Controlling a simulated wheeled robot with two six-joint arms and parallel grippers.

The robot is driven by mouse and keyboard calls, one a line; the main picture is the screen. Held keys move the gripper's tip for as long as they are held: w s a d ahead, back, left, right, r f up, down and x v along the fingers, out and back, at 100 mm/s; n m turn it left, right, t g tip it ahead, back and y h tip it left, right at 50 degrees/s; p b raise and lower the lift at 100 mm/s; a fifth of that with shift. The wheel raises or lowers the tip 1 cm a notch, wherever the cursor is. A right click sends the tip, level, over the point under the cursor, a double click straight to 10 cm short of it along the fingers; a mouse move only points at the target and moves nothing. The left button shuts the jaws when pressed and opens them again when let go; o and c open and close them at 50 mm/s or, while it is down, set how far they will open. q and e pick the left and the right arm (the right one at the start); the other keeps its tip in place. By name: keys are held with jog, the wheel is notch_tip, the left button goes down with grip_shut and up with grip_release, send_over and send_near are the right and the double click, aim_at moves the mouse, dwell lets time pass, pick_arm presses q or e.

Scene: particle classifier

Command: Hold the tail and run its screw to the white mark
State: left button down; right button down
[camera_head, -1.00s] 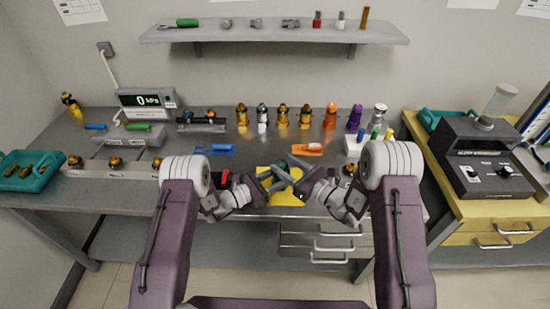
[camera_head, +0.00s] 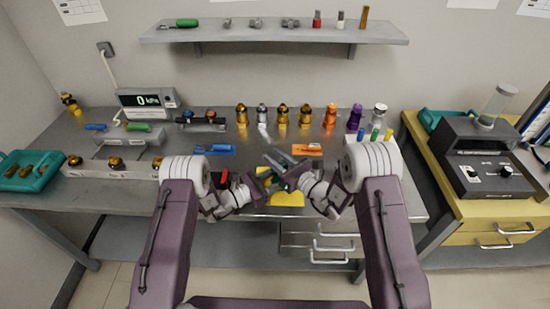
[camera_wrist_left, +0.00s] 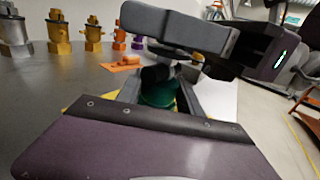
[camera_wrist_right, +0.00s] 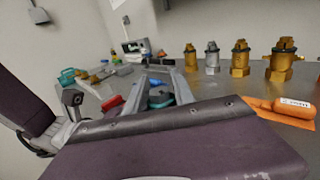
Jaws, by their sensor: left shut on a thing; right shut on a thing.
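The tail is a dark green, round-bodied piece held low between my two grippers; it shows in the left wrist view (camera_wrist_left: 158,92), and its teal part shows in the right wrist view (camera_wrist_right: 160,99). My left gripper (camera_head: 266,178) is shut on its body. My right gripper (camera_head: 287,180) comes in from the right and is shut on the same piece; its grey fingers cross above the green body in the left wrist view. The grippers hide most of the tail. I cannot make out its screw or a white mark.
A yellow mat (camera_head: 287,199) lies under the grippers. Behind are a blue tool (camera_head: 216,149), an orange tool (camera_head: 307,149) and a row of brass, silver, orange and purple fittings (camera_head: 282,116). A pressure display (camera_head: 148,100) stands left. A grey machine (camera_head: 482,160) stands right.

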jog(key=shift+w+d+m+t+h, duration=0.1)
jog(key=shift+m+t+h, duration=0.45)
jog(key=shift+h, duration=0.2)
jog(key=shift+w+d+m+t+h, duration=0.1)
jog(key=shift+m+t+h, duration=0.45)
jog(key=shift+h, duration=0.2)
jog(key=c, duration=1.1)
grip_release()
jog(key=shift+s, duration=0.1)
jog(key=v, duration=1.2)
